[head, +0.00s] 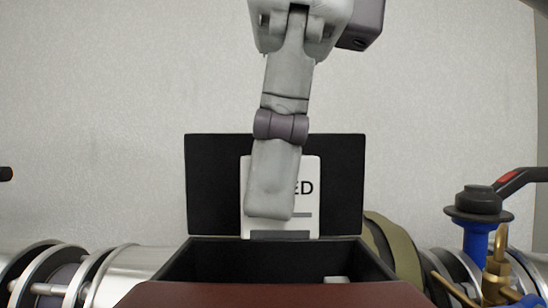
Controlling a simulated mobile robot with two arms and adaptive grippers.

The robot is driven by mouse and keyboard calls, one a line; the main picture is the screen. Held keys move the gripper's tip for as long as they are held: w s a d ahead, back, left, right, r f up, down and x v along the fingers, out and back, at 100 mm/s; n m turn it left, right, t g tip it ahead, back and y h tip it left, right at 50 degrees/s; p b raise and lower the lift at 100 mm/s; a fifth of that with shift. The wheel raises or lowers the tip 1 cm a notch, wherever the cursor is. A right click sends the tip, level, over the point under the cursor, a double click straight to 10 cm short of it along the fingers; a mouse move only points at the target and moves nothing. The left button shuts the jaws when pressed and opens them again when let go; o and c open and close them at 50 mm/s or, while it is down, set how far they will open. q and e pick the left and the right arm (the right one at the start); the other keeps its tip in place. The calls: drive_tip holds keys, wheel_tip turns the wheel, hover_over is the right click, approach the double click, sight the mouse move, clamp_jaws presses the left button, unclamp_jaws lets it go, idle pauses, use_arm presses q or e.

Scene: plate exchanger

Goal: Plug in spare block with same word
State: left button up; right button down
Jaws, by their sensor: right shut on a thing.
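A white block (308,205) stands upright in front of a black panel. The letters "ED" show on its face, with a grey bar below and a dark grey strip at its lower edge. The rest of its word is hidden behind my right gripper (269,198). That gripper reaches down from the top and is shut on the white block, holding it above the open black box (190,262). Only one finger shows clearly, across the block's left half. My left gripper is not in view.
The black panel (212,185) rises behind the box. A small white piece (336,280) shows inside the box. A reddish-brown surface (270,295) lies in front. Silver pipes flank the box, and a blue valve (476,240) with brass fittings stands at right.

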drive_tip(key=shift+w+f, duration=1.45)
drive_tip(key=shift+w, duration=0.15)
drive_tip(key=shift+w+f, duration=1.4)
drive_tip(key=shift+w, duration=0.15)
drive_tip(key=shift+f, duration=0.45)
drive_tip(key=shift+f+b, duration=0.85)
drive_tip(key=shift+f, duration=0.3)
drive_tip(key=c, duration=1)
unclamp_jaws()
